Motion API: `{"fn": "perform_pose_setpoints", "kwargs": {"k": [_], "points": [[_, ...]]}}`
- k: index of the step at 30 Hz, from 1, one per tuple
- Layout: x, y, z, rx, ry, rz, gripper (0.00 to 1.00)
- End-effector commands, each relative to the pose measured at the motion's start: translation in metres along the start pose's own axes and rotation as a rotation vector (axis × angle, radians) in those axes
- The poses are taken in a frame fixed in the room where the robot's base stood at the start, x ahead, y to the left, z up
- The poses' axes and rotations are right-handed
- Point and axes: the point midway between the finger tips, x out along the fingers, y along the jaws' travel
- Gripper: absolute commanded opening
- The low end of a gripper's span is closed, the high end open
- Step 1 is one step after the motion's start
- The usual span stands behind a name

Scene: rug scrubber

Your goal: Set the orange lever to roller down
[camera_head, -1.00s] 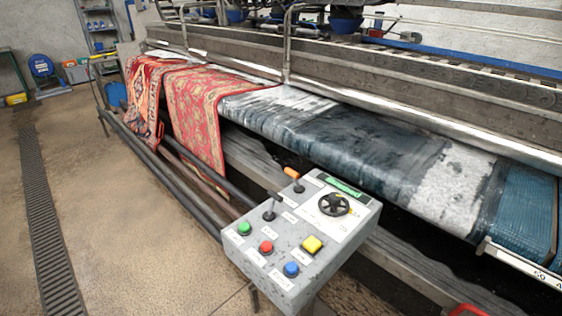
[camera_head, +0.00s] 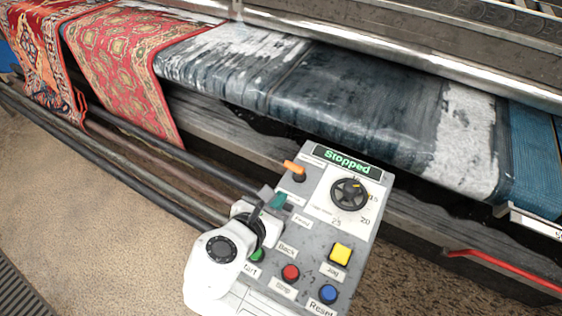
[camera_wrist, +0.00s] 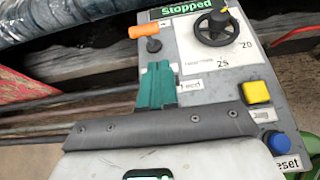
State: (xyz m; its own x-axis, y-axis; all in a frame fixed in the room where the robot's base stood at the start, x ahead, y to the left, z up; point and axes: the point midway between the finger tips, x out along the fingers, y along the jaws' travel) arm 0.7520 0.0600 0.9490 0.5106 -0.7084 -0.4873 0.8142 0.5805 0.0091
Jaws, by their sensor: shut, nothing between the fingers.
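The orange lever (camera_head: 293,168) stands at the upper left of the grey control box (camera_head: 325,255). It tilts toward the left in the head view. In the wrist view its orange handle (camera_wrist: 146,31) lies almost sideways above a dark round base. My gripper (camera_head: 274,199) is over the left side of the box, just below the lever in the picture. Its teal fingertips (camera_wrist: 157,84) are shut together and empty. They look apart from the lever. The black lever with the Feed label is hidden behind my gripper.
The box display (camera_head: 347,162) reads Stopped. A black dial (camera_head: 350,194), a yellow button (camera_head: 341,254), a red button (camera_head: 290,273) and a blue button (camera_head: 328,293) are close by. Wet dark carpet and red rugs (camera_head: 120,60) lie on the machine behind.

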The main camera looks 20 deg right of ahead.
Motion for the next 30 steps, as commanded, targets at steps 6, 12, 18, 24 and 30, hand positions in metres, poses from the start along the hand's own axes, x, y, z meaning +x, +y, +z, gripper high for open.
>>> {"fn": "perform_pose_setpoints", "kwargs": {"k": [6,12,18,24,30], "points": [[-0.002,0.002,0.001,-0.017,-0.009,0.003,0.0],[-0.001,0.002,0.001,-0.015,-0.008,0.002,0.0],[0.018,0.001,0.001,-0.014,-0.007,-0.001,0.0],[0.053,0.001,0.002,-0.013,-0.006,-0.001,0.0],[0.083,0.002,0.002,-0.014,-0.007,0.0,0.0]]}}
